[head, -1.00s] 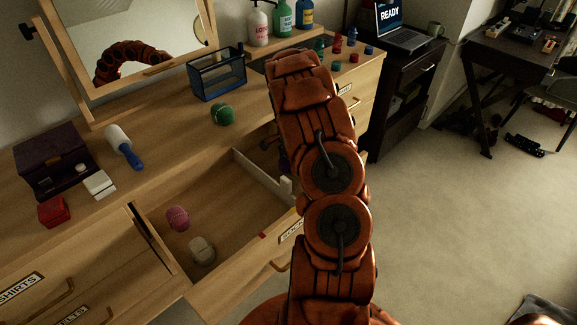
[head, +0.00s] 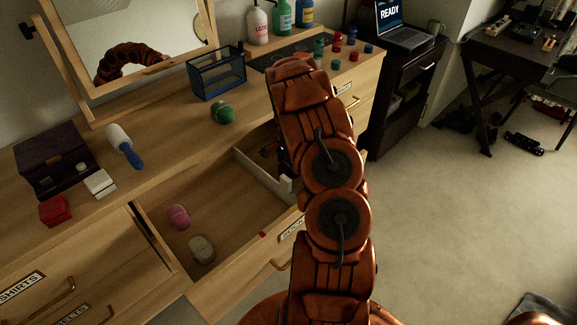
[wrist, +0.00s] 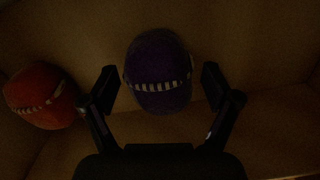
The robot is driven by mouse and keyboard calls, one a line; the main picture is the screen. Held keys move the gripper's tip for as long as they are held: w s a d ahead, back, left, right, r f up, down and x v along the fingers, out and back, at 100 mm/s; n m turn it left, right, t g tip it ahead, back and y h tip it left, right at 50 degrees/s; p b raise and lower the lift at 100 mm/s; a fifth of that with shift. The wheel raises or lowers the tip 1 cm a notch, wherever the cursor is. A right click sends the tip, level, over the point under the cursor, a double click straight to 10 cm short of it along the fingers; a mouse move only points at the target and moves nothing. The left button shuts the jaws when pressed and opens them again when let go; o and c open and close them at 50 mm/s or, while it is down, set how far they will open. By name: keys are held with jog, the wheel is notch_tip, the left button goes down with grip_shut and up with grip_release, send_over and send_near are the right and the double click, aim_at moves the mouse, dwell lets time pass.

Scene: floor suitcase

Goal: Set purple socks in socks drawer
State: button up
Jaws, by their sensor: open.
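The purple socks (wrist: 158,72) are a dark rolled ball with a striped band, seen in the wrist view ahead of and between my fingertips. My gripper (wrist: 158,88) is open, with a finger on either side of the ball's near part; I cannot tell whether either touches it. In the head view my arm hides the purple socks and most of the gripper. The open socks drawer (head: 225,222) is in front of the dresser, its label partly covered by my arm. It holds a pink sock ball (head: 178,216) and a grey-white one (head: 201,249).
A red-orange sock ball (wrist: 42,96) lies left of the purple one. A white divider (head: 262,172) stands at the drawer's right part. A green sock ball (head: 222,112) and a blue mesh basket (head: 216,77) are on the dresser top. The drawer's middle is clear.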

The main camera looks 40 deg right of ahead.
notch_tip(320, 180, up, 11)
jog(key=shift+r+b, duration=0.15)
jog(key=shift+b, duration=0.7)
jog(key=s+a+r+n, duration=0.5)
jog(key=a+r, duration=0.2)
jog(key=a, duration=0.5)
jog(key=s+a+r+n, duration=0.4)
jog(key=s+a+r, duration=0.25)
jog(key=a, duration=0.45)
jog(key=s+a+n+g, duration=0.1)
jog(key=s+a+n, duration=0.4)
jog(key=s, duration=0.5)
jog(key=s+a+r+n, duration=0.1)
jog(key=s+a+n, duration=0.5)
jog(key=s+a, duration=0.3)
jog(key=shift+s+a+g, duration=0.35)
jog(key=shift+g, duration=0.05)
jog(key=shift+r, duration=0.1)
